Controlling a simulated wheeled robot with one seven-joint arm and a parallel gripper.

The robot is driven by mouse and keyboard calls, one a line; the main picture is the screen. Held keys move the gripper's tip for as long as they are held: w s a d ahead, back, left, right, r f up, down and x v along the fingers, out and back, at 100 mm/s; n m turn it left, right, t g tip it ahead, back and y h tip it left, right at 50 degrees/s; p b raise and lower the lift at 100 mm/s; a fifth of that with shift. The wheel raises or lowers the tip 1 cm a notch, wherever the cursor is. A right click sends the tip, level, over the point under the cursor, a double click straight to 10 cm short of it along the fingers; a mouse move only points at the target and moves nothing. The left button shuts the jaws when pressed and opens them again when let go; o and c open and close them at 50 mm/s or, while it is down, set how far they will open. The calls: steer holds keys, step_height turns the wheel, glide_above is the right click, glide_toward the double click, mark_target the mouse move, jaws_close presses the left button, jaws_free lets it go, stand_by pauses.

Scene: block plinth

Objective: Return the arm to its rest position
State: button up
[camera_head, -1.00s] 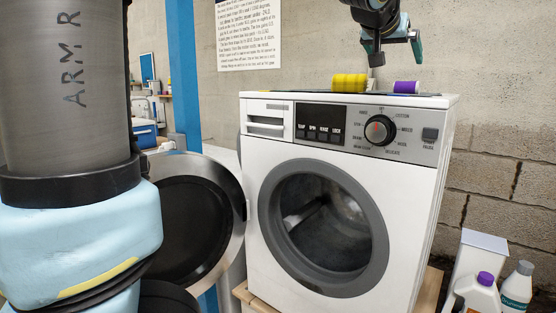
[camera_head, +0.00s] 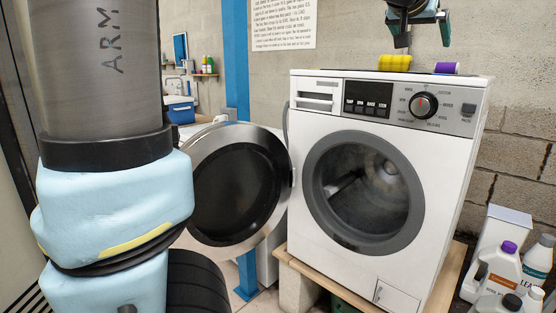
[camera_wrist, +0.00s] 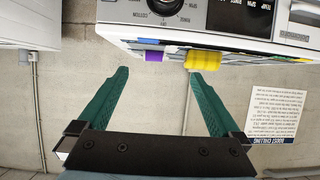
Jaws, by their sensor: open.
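My gripper (camera_head: 421,39) shows at the top right of the head view, above the washing machine. In the wrist view my gripper (camera_wrist: 158,98) is open, its two green fingers spread wide with nothing between them. A white washing machine (camera_head: 305,185) stands on a wooden-topped plinth, its round door (camera_head: 235,187) swung open to the left. A yellow roll (camera_head: 395,63) and a purple roll (camera_head: 446,68) lie on top of the machine. The wrist view shows the yellow roll (camera_wrist: 203,60) and the purple roll (camera_wrist: 153,55) beyond the fingertips, apart from them.
Several bottles (camera_head: 502,262) stand on the floor at the lower right. A block wall (camera_head: 515,110) runs behind the machine, with a printed sheet (camera_head: 283,22) on it. A blue post (camera_head: 237,70) stands left of the machine. The air around my gripper looks clear.

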steer(key=w+a+f+n+g+y, duration=0.3)
steer(key=a+f+y, duration=0.4)
steer(key=a+f, duration=1.55)
steer(key=s+a+f+n+g+y, duration=0.1)
steer(key=s+a+f+n+g, duration=0.3)
steer(key=s+a+f, duration=1)
step_height(320, 180, down, 2)
steer(key=shift+s+a+f+g+y, duration=0.2)
steer(key=shift+g+y, duration=0.1)
steer(key=shift+g, duration=0.3)
